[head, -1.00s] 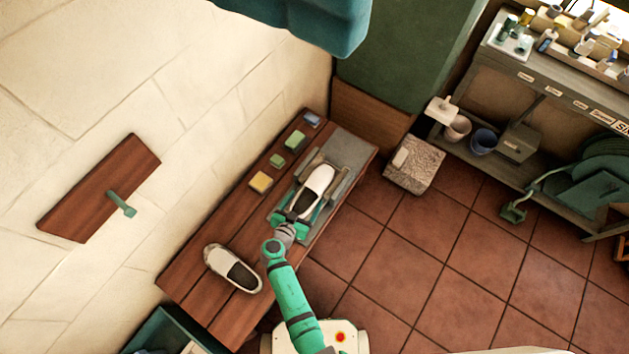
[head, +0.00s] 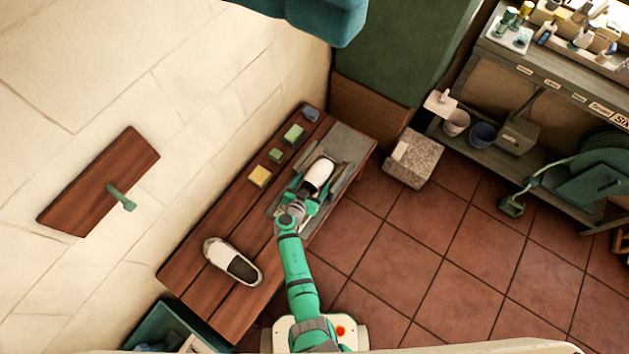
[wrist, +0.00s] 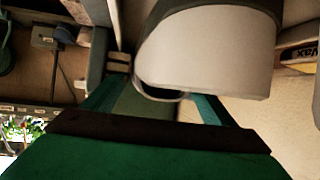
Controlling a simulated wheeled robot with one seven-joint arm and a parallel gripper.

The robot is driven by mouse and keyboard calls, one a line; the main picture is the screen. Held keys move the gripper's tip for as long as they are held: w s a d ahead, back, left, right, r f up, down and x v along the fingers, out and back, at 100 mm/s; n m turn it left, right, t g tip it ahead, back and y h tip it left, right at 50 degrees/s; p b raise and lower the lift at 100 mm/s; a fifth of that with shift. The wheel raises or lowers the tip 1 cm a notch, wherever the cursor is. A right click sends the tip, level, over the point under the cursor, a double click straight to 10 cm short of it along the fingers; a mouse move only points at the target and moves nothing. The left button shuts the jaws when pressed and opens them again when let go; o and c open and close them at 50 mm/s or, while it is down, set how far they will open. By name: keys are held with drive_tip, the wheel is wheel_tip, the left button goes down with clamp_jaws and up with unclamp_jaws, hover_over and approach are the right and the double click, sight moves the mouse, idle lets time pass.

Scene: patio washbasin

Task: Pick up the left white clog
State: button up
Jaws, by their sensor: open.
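Two white clogs with dark insides are on the wooden bench (head: 215,299). One clog (head: 221,252) lies alone on the bench's near left part. The other clog (head: 319,174) sits in a grey holder (head: 346,180) farther right. My gripper (head: 307,193) is at the near end of the clog in the holder, partly covering it from above. In the wrist view that clog (wrist: 205,50) looms large and pale just beyond my gripper (wrist: 162,98), whose green fingers are spread apart. I cannot tell whether the fingers touch the clog.
Several small blocks lie along the wall side of the bench, including a yellow one (head: 260,176) and a green one (head: 293,134). A stone block (head: 414,160) stands on the tiled floor. A cluttered workbench (head: 545,75) is at right.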

drive_tip(key=c, duration=1.1)
drive_tip(key=shift+r, duration=0.1)
